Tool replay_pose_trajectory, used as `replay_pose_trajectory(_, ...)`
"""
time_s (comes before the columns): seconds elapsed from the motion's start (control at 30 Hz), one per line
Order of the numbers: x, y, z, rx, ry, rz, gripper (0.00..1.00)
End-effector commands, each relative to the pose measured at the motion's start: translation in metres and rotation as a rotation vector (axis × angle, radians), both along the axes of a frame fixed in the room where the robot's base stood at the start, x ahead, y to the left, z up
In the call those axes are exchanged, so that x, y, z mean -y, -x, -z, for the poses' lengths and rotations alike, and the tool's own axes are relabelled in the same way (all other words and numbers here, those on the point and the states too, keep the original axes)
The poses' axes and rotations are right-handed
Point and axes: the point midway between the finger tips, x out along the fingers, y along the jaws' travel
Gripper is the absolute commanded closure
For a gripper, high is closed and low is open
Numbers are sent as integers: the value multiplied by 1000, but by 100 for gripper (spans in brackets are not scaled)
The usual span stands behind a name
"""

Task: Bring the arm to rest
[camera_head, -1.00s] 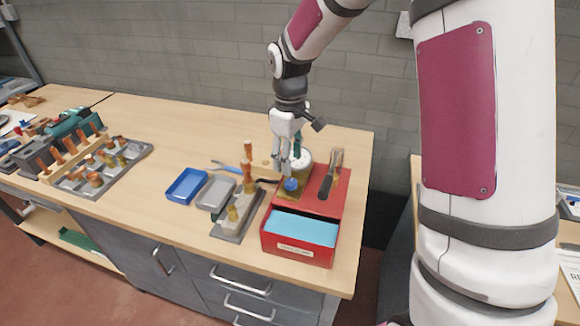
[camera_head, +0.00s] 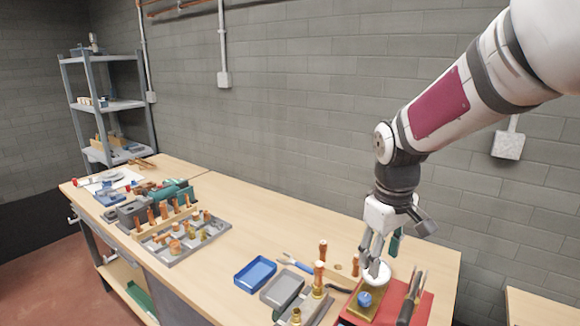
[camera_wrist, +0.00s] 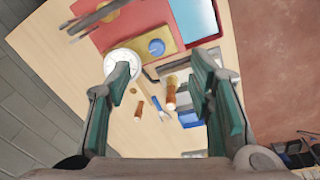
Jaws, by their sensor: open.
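My gripper (camera_head: 380,245) is open and empty. It points down above the right part of the wooden bench (camera_head: 228,195), close over a white round-topped item (camera_head: 377,272) and a brass block with a blue knob (camera_head: 365,299). In the wrist view, my gripper (camera_wrist: 165,110) shows its two green-padded fingers spread wide with nothing between them. The white round item (camera_wrist: 123,64) shows beside the left finger. Whether a finger touches it I cannot tell.
A red box (camera_head: 418,311) with tools on it stands at the right. Blue (camera_head: 256,272) and grey (camera_head: 283,289) trays and copper fittings (camera_head: 320,275) lie left of my gripper. A grey tray of fittings (camera_head: 215,227) is farther left. A grey shelf (camera_head: 100,105) stands by the wall.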

Motion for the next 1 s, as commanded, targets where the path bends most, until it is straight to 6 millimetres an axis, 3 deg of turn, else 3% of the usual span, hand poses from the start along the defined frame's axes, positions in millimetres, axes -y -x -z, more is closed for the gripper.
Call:
replay_pose_trajectory(0.03,0,13,-16,32,5,29,52)
replay_pose_trajectory(0.2,1,56,-53,120,-5,142,52)
replay_pose_trajectory(0.43,1,119,-86,238,-57,293,52)
replay_pose_trajectory(0.7,0,182,-96,348,-158,437,52)
replay_pose_trajectory(1.0,0,203,-94,383,-205,490,52)
